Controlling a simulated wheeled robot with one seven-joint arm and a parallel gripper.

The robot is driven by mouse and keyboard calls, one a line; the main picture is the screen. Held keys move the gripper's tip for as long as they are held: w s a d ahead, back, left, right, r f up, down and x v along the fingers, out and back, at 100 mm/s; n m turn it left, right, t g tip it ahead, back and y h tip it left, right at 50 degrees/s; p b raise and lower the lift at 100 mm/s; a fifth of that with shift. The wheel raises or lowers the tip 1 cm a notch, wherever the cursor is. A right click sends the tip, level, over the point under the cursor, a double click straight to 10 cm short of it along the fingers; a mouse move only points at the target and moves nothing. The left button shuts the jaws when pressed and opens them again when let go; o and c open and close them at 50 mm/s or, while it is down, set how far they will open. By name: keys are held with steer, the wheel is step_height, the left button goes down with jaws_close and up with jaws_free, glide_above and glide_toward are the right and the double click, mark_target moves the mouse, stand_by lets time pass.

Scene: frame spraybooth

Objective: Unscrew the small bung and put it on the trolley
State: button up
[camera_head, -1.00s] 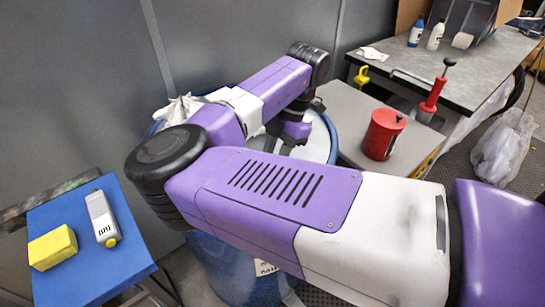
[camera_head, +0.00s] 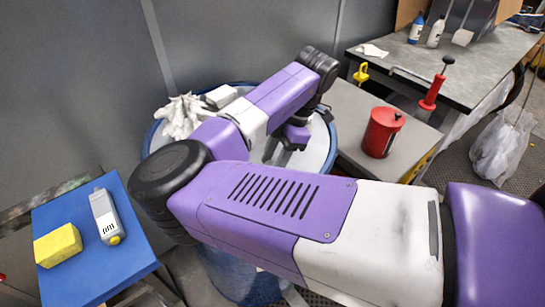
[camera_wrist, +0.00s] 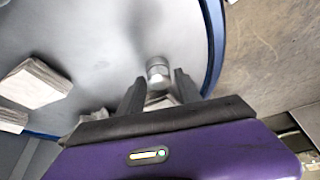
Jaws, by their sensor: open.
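The small bung (camera_wrist: 158,72) shows in the wrist view as a pale round cap on the drum's light top (camera_wrist: 95,50), near the blue rim (camera_wrist: 217,45). My gripper (camera_wrist: 159,78) is open, one finger on each side of the bung; I cannot tell whether either touches it. A whitish shape lies between the fingers, partly hidden. In the head view my gripper (camera_head: 284,148) is low over the drum (camera_head: 322,150), and my arm hides the bung. A blue-topped stand (camera_head: 85,262) at left and a grey-topped unit (camera_head: 345,105) at right are possible trolleys; I cannot tell which.
A red can (camera_head: 382,133) stands on the grey top.

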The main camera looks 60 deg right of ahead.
steer(key=m+t+h, duration=0.1)
steer(key=m, duration=0.2)
steer(key=shift+s+a+m, duration=0.1)
steer(key=shift+m, duration=0.2)
steer(key=m+h, duration=0.1)
steer(key=m, duration=0.2)
steer(key=shift+f+t+b, duration=0.1)
steer(key=shift+t+b, duration=0.25)
steer(key=shift+t, duration=0.05)
steer(key=m+h+b, duration=0.1)
steer(key=m, duration=0.3)
steer(key=shift+a, duration=0.15)
steer(key=m+h+b, duration=0.1)
steer(key=m, duration=0.2)
steer(key=shift+a+h, duration=0.1)
steer(key=shift+h, duration=0.2)
steer(key=m+h, duration=0.1)
steer(key=m, duration=0.1)
steer(key=m+b, duration=0.1)
steer(key=m, duration=0.2)
steer(key=shift+a+h, duration=0.1)
steer(key=shift+h, duration=0.3)
steer(key=shift+m+g+h+b, duration=0.3)
steer(key=shift+m+g, duration=0.2)
steer(key=shift+m, duration=0.9)
steer(key=shift+m+g+h+b, duration=0.25)
steer(key=shift+m+g, duration=0.25)
steer(key=shift+m, duration=0.9)
